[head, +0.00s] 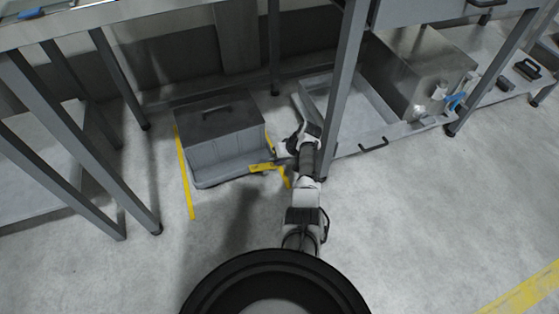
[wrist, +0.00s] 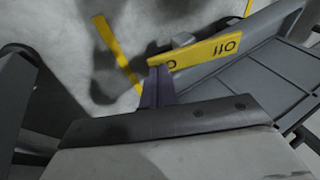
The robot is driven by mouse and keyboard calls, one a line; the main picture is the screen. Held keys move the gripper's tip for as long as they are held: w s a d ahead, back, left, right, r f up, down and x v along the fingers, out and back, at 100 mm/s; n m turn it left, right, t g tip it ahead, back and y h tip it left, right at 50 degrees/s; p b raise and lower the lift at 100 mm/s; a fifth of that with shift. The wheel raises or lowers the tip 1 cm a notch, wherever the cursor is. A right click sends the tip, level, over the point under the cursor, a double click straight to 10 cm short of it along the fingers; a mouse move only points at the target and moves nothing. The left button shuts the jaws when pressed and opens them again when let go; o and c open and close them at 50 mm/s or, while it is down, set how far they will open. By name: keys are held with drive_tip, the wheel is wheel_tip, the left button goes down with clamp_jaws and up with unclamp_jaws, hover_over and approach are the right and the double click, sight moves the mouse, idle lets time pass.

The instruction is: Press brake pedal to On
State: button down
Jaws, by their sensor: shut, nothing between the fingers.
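A grey foot-pedal unit (head: 228,155) with a dark top cover (head: 215,115) and handle stands on the floor under the bench. Its grey ribbed plate (wrist: 255,88) fills the right of the wrist view. A yellow label plate (head: 262,167) is at its front right corner; in the wrist view the plate (wrist: 215,52) carries upside-down lettering that looks like "Off", with more lettering partly hidden by my fingers.
A bench leg (head: 343,95) stands close to the right of my arm. Beyond it are a low shelf tray (head: 375,118) and a metal box (head: 420,70). Yellow floor tape (head: 185,175) runs along the unit's left. The floor in front is clear.

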drive_tip(key=shift+r, duration=0.1)
drive_tip(key=p+v, duration=0.6)
drive_tip(key=v, duration=0.9)
drive_tip(key=shift+a, duration=0.3)
drive_tip(key=shift+r, duration=0.25)
